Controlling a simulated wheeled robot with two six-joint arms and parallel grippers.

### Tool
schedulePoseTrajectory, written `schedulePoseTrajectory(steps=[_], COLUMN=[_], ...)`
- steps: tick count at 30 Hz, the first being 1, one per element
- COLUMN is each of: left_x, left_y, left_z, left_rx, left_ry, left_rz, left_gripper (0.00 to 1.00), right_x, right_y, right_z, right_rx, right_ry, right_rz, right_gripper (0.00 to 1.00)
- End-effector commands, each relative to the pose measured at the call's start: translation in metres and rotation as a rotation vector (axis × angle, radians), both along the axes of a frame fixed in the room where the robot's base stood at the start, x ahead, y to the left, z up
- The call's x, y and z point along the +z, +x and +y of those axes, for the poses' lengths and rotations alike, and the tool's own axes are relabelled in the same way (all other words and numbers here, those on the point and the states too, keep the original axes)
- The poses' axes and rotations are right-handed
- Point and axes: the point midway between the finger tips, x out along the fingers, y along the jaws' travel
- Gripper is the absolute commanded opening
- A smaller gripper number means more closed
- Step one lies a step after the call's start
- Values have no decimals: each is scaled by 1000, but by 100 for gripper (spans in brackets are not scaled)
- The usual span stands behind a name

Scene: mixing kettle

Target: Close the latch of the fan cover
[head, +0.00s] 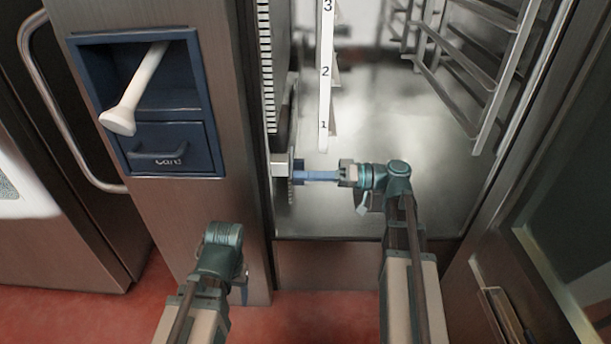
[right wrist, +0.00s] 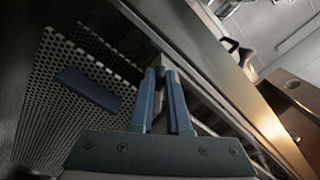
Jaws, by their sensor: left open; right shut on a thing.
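The fan cover (right wrist: 45,110) shows in the right wrist view as a perforated metal panel with a dark blue block on it. In the head view its edge is seen on the left inner wall of the open steel cabinet. My right gripper (head: 297,177) reaches leftward to a small metal piece (head: 280,167) at that wall, probably the latch. Its blue fingers (right wrist: 162,75) come together at the tips in the right wrist view, shut on a small part mostly hidden between them. My left gripper (head: 242,292) hangs low in front of the cabinet's left post, empty, its fingers barely seen.
A white numbered strip (head: 325,80) hangs inside the cabinet. Wire racks (head: 480,60) line the right wall. A blue box (head: 165,147) with a white pestle-like tool (head: 135,95) is on the left post. The cabinet floor (head: 350,220) is clear.

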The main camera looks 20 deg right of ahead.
Motion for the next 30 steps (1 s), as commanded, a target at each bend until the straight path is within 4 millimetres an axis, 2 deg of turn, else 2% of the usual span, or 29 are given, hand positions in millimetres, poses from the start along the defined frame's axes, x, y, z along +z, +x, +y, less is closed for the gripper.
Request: schedulePoseTrajectory(steps=[14, 30], left_x=[3, 15], left_y=[0, 0], left_z=[0, 0], left_rx=[0, 0], left_ry=[0, 0], left_rz=[0, 0], left_gripper=[65, 65], right_x=[2, 15], right_y=[-1, -6], right_z=[0, 1], right_rx=[-1, -1], right_ry=[16, 125], right_rz=[60, 434], right_gripper=[0, 0])
